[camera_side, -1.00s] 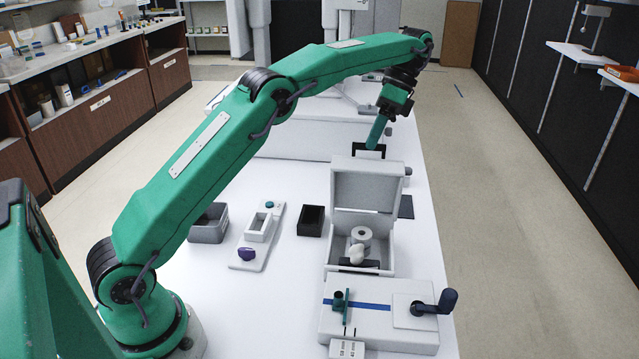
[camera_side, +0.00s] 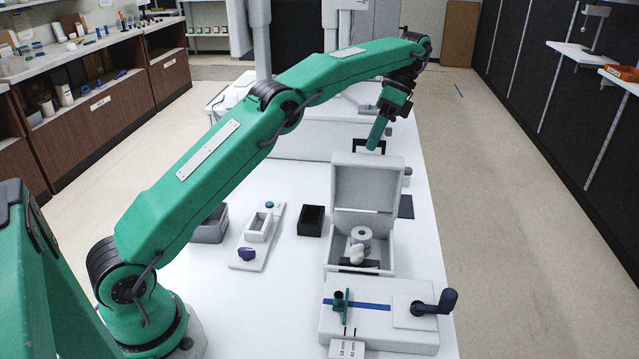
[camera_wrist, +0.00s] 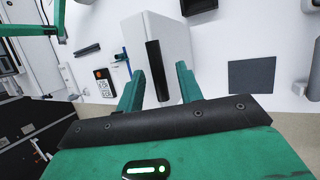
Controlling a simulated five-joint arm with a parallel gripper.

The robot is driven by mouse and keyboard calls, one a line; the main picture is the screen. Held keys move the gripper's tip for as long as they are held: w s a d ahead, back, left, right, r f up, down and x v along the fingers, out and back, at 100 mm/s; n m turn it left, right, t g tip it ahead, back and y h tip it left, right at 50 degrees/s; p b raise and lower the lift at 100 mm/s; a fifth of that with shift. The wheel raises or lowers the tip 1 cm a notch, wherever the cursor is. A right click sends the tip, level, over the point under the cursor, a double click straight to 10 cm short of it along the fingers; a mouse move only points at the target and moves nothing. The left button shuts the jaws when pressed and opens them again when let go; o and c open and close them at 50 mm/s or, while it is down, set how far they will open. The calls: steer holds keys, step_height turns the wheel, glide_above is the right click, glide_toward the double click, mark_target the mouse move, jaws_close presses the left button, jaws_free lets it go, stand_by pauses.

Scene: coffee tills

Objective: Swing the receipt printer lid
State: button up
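The receipt printer is a pale grey box (camera_side: 334,257) on the white table in the side view. Its lid (camera_side: 368,183) stands raised, roughly upright, at the back of the box. A black handle (camera_side: 371,144) shows at the lid's top edge. Inside sits a white paper roll (camera_side: 361,234). My gripper (camera_side: 372,146) is at the handle, behind the lid's top. In the wrist view my gripper (camera_wrist: 160,71) is open. The lid (camera_wrist: 137,39) lies in front with the black handle (camera_wrist: 155,66) between the fingers; contact cannot be told.
A pale device with a dark crank (camera_side: 437,303) stands in front of the printer. A small black tray (camera_side: 311,221), a long holder with a purple knob (camera_side: 247,253) and a grey bin (camera_side: 209,226) lie to the left. A dark pad (camera_side: 406,207) lies right of the lid.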

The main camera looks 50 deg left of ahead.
mark_target(373, 164)
steer(key=shift+s+d+r, duration=0.1)
steer(key=shift+d+r, duration=0.05)
steer(key=shift+r, duration=0.05)
stand_by(0.3)
steer(key=shift+s+d, duration=0.8)
steer(key=shift+s+d+f+y, duration=0.15)
steer(key=shift+s+d+y, duration=0.15)
steer(key=shift+s+d, duration=0.9)
steer(key=shift+s+d+f+t, duration=0.5)
steer(key=shift+s+d+f, duration=0.8)
steer(key=shift+s+d, duration=0.9)
steer(key=v, duration=0.7)
steer(key=shift+d+r, duration=0.35)
steer(key=shift+r, duration=0.05)
steer(key=shift+s+t, duration=0.15)
steer(key=shift+t, duration=0.35)
